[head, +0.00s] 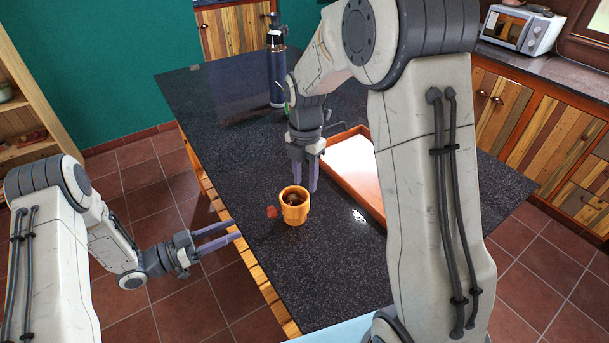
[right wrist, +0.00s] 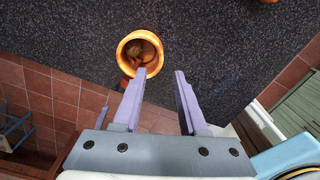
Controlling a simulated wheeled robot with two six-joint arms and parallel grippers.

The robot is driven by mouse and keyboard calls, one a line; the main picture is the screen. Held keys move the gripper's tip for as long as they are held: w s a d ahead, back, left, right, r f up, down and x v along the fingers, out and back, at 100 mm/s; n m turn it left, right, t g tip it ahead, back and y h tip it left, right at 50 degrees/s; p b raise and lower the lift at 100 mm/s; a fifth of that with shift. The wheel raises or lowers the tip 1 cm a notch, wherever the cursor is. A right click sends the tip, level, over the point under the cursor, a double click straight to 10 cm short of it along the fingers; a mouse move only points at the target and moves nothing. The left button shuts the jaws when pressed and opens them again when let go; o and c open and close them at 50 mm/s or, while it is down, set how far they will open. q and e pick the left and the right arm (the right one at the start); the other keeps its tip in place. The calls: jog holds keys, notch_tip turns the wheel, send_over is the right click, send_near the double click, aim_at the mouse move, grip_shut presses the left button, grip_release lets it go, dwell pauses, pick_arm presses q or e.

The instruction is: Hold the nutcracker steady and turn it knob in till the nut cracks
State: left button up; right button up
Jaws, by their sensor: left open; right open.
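The nutcracker (head: 294,213) is an orange wooden cup standing upright on the dark speckled table near its left edge. Its dark red knob (head: 272,212) sticks out of its left side. A brown nut (head: 293,198) lies inside; the nut also shows in the right wrist view (right wrist: 138,49). My right gripper (head: 305,187) is open, pointing down just behind the cup. In the right wrist view its left fingertip overlaps the cup's rim (right wrist: 121,47); I cannot tell if they touch. My left gripper (head: 238,229) is open and empty, left of the knob and apart from it, by the table edge.
An orange-rimmed tray (head: 340,187) lies right of the nutcracker, partly hidden by my right arm. A dark blue bottle (head: 276,70) stands at the back of the table (head: 215,115). The table in front of the nutcracker is clear. A microwave (head: 520,30) is on the far counter.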

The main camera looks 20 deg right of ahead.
aim_at(305, 202)
notch_tip(305, 202, down, 10)
jog(key=shift+r, duration=0.15)
dwell(0.3)
grip_shut()
dwell(1.3)
